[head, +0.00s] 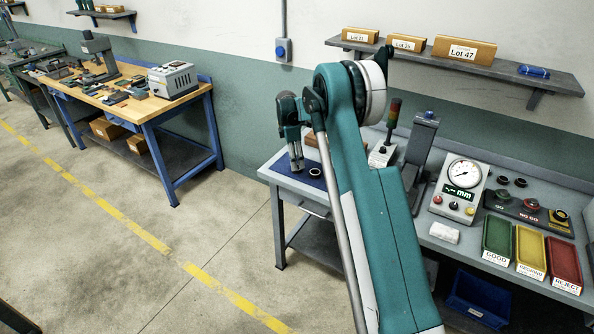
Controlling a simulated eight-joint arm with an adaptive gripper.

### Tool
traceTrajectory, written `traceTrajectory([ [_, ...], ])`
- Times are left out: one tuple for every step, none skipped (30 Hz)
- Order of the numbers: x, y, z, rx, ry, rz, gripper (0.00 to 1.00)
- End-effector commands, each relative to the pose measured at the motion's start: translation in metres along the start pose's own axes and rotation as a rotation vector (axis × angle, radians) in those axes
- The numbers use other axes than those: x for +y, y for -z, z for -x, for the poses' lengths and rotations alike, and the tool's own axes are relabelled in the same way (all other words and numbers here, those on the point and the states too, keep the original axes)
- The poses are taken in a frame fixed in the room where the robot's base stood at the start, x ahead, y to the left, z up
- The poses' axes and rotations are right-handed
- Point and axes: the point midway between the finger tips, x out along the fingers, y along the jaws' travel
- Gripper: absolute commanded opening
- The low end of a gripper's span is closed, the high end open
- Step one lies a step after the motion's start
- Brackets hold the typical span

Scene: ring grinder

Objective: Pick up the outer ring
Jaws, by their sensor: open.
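My gripper (297,166) points down over the left end of the grey workbench (450,262). It is open, and nothing shows between its fingers at this size. A small dark ring (315,172) lies on a dark blue mat (287,163) just right of the fingertips, apart from them in the picture. My arm hides the middle of the bench.
A dial gauge (462,180) and a grey stand (420,150) rise from the bench. Green (497,236), yellow (530,248) and red (565,260) trays line the front right.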

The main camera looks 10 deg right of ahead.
Motion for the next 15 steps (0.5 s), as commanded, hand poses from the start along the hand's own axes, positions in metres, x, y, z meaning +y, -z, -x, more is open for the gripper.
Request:
traceTrajectory([
  [0.0, -0.001, -0.006, 0.0, 0.0, 0.0, 0.49],
  [0.001, -0.001, -0.01, 0.0, 0.0, 0.0, 0.49],
  [0.001, -0.002, -0.014, 0.0, 0.0, 0.0, 0.49],
  [0.002, -0.002, -0.018, 0.0, 0.0, 0.0, 0.49],
  [0.002, -0.002, -0.021, 0.0, 0.0, 0.0, 0.49],
  [0.002, -0.002, -0.025, 0.0, 0.0, 0.0, 0.49],
  [0.002, -0.002, -0.028, 0.0, 0.0, 0.0, 0.49],
  [0.001, -0.002, -0.031, 0.0, 0.0, 0.0, 0.49],
  [0.001, -0.002, -0.033, 0.0, 0.0, 0.0, 0.49],
  [0.001, -0.002, -0.035, 0.0, 0.0, 0.0, 0.49],
  [0.001, -0.002, -0.036, 0.0, 0.0, 0.0, 0.49],
  [0.001, -0.002, -0.037, 0.0, 0.0, 0.0, 0.49],
  [0.001, -0.002, -0.037, 0.0, 0.0, 0.0, 0.49],
  [0.001, -0.002, -0.037, 0.0, 0.0, 0.0, 0.49],
  [0.001, -0.002, -0.037, 0.0, 0.0, 0.0, 0.49],
])
